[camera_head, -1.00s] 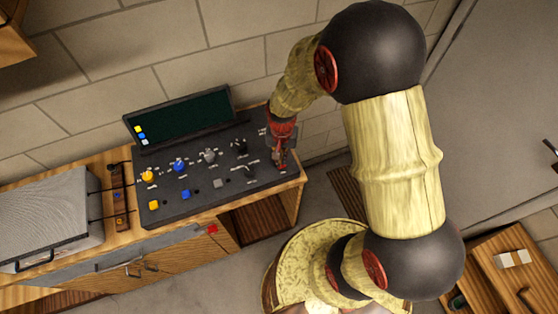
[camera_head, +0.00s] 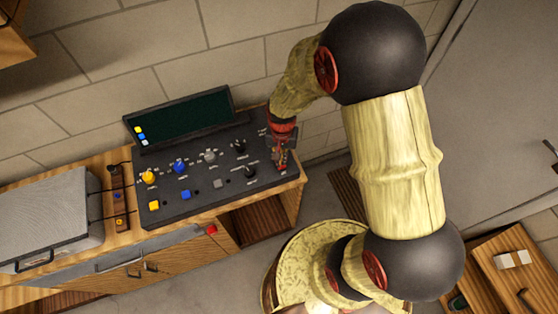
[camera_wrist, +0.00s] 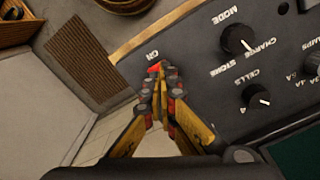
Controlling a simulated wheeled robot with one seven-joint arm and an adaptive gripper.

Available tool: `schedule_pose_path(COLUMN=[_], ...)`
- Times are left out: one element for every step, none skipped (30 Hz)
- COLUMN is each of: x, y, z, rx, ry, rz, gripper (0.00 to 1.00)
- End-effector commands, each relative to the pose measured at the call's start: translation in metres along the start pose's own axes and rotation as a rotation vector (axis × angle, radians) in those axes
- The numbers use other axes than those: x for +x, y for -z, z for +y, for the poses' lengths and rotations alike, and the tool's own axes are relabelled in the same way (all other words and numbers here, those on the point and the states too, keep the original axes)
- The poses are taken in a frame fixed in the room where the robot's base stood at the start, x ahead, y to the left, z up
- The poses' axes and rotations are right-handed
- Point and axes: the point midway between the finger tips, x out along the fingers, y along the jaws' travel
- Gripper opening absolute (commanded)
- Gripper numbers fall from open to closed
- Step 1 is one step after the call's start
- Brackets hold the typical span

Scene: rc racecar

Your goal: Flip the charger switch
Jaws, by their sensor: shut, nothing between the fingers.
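The charger is a dark console (camera_head: 215,195) with colored knobs and buttons on a wooden bench, its display panel tilted up behind. My gripper (camera_head: 281,166) is at the console's right end, pointing down at it. In the wrist view my gripper (camera_wrist: 160,85) is shut and empty, fingertips together over the panel by the "ON" label. A small red piece, likely the charger switch (camera_wrist: 154,68), shows right at the fingertips. The fingers hide most of it, so I cannot tell its position or whether they touch it. Mode (camera_wrist: 237,40) and cells (camera_wrist: 256,96) knobs sit to the right.
A grey box with a handle (camera_head: 48,220) stands on the bench to the left, cabled to a small strip (camera_head: 118,197). A wall is close behind the console. Open floor lies right of the bench, with a brown mat (camera_wrist: 82,60).

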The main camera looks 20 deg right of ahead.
Motion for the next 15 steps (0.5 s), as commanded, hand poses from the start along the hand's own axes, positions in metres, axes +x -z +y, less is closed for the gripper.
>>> schedule_pose_path(x=[0.0000,0.0000,0.0001,0.0003,0.0005,0.0009,0.0012,0.0016,0.0021,0.0026,0.0030,0.0036,0.0040,0.0044,0.0050], y=[0.0000,0.0000,0.0000,0.0000,0.0000,0.0000,0.0000,0.0000,0.0000,0.0000,0.0000,0.0000,0.0000,0.0000,0.0000], z=[0.0000,0.0000,0.0000,0.0000,0.0000,0.0000,0.0000,0.0000,0.0000,0.0000,0.0000,0.0000,0.0000,0.0000,0.0000], rx=[0.000,0.000,0.000,0.000,0.000,0.000,0.000,0.000,0.000,0.000,0.000,0.000,0.000,0.000,0.000], ry=[0.000,0.000,0.000,0.000,0.000,0.000,0.000,0.000,0.000,0.000,0.000,0.000,0.000,0.000,0.000], rz=[0.000,0.000,0.000,0.000,0.000,0.000,0.000,0.000,0.000,0.000,0.000,0.000,0.000,0.000,0.000], gripper=[0.00,0.00,0.00,0.00,0.00,0.00,0.00,0.00,0.00,0.00,0.00,0.00,0.00,0.00,0.00])
